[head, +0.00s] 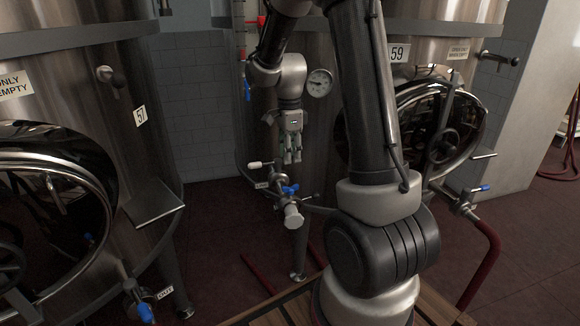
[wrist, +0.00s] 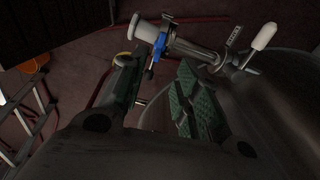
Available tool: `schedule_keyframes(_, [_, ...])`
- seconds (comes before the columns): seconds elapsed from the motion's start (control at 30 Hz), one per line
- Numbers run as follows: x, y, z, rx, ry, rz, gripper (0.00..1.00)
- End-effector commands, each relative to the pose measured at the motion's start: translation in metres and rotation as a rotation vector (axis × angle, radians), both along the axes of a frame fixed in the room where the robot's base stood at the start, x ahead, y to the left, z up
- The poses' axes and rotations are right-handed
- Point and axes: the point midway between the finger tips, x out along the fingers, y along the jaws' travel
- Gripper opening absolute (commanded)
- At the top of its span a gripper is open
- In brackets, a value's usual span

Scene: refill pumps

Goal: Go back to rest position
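My gripper (head: 291,158) hangs from my arm in front of the middle tank, fingers pointing down, above a pipe fitting with a blue valve handle (head: 290,190). In the wrist view the two green-padded fingers of my gripper (wrist: 160,85) stand apart with nothing held between them. The blue valve handle (wrist: 155,50) and the white pipe end (wrist: 146,32) show beyond the fingertips. My gripper looks apart from the fitting, though the gap is hard to judge.
A tank marked 57 (head: 141,116) stands at left, and a tank marked 59 (head: 398,54) is behind my arm. A gauge (head: 319,83) is right of my gripper. A white-handled valve (wrist: 262,38) lies close by. A red hose (head: 480,265) is at right. Open floor (head: 215,235) lies between the tanks.

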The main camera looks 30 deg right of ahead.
Motion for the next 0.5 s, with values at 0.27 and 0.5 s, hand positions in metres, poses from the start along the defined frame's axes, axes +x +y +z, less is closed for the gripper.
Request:
schedule_keyframes(0.27, [-0.0002,0.0002,0.0094,0.0,0.001,0.0,0.32])
schedule_keyframes(0.5, [-0.0002,0.0002,0.0091,0.0,0.0,0.0,0.32])
